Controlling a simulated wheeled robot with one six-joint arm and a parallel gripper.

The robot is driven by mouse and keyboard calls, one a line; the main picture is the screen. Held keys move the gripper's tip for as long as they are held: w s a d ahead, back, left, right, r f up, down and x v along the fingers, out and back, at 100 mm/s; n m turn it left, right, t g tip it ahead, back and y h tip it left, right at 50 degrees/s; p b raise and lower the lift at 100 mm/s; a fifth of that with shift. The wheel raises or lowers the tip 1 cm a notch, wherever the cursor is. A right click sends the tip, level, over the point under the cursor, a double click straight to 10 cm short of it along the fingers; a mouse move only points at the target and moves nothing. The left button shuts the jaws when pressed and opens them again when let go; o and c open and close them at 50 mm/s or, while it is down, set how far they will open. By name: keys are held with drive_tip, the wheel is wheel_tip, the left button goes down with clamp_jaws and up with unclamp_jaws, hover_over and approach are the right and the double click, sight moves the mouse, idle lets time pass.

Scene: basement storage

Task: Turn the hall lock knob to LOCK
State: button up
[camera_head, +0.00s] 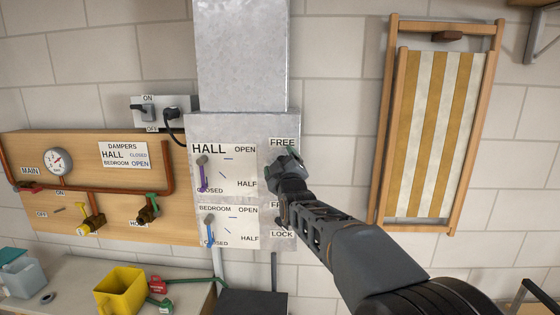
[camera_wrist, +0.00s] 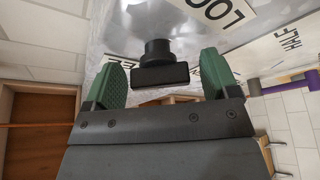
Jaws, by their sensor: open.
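The hall lock knob (camera_wrist: 158,66) is black, with a round stem and a flat bar. In the wrist view it stands out from the metal panel, between my gripper's green fingertips, with a gap on each side. A partly cut-off LOCK label (camera_wrist: 222,10) shows beside it. My gripper (camera_head: 286,163) is open at the panel's right side, just below the hall FREE label (camera_head: 283,142). In the head view my gripper hides the knob and the hall LOCK label, so its pointing direction is unclear there. My gripper's fingers (camera_wrist: 162,78) do not visibly touch the knob.
The hall damper's purple lever (camera_head: 202,177) and the bedroom damper's blue lever (camera_head: 210,232) are left of my gripper. My arm partly covers the bedroom lock labels below. A folded striped deck chair (camera_head: 440,125) hangs at right. A yellow container (camera_head: 120,292) stands on the bench.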

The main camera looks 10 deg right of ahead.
drive_tip(key=c, duration=0.9)
